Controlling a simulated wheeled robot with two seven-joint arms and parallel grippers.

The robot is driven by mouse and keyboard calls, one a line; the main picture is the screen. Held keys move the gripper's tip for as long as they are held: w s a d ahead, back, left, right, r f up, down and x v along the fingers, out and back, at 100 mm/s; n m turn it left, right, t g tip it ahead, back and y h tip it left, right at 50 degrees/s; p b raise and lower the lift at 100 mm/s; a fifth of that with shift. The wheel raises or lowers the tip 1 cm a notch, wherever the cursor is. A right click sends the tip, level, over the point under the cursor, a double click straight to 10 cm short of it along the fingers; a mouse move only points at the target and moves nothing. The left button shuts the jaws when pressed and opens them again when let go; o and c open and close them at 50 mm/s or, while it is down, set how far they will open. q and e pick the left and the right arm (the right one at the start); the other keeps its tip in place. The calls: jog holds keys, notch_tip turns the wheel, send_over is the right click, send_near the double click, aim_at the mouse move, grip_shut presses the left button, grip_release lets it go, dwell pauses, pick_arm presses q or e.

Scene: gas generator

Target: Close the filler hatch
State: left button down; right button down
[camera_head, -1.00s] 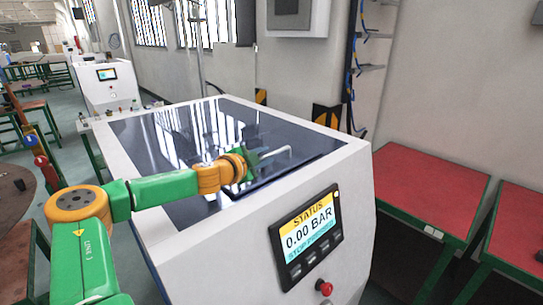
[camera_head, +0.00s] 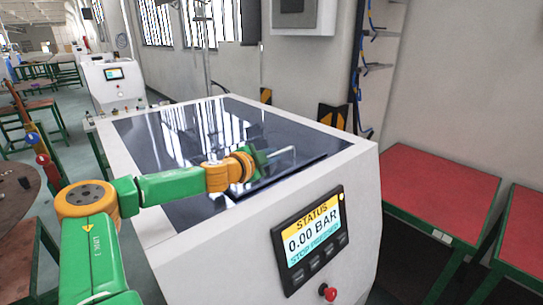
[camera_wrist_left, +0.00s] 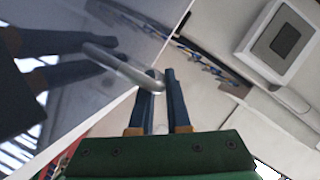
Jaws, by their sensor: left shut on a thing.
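The filler hatch (camera_head: 200,150) is a glossy dark panel on top of the white generator (camera_head: 215,255). It lies about level with the top, with a dark edge line along its front right; I cannot tell whether it is fully flush. Its grey bar handle (camera_head: 284,152) also shows in the wrist view (camera_wrist_left: 122,66). My left gripper (camera_head: 264,158) is at the near end of this handle. My right gripper is out of view.
A status screen (camera_head: 312,236) reading 0.00 BAR and a red knob (camera_head: 328,292) are on the generator's front. Red-topped tables (camera_head: 432,193) stand at the right. A round brown table (camera_head: 18,195) is at the left.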

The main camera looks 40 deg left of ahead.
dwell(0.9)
pick_arm(q)
notch_tip(320, 180, down, 2)
jog(key=b, duration=0.3)
jog(key=shift+d+m, duration=0.1)
jog(key=shift+m, duration=0.2)
jog(key=shift+r, duration=0.1)
jog(key=c, duration=1.2)
grip_release()
jog(key=shift+o, duration=0.2)
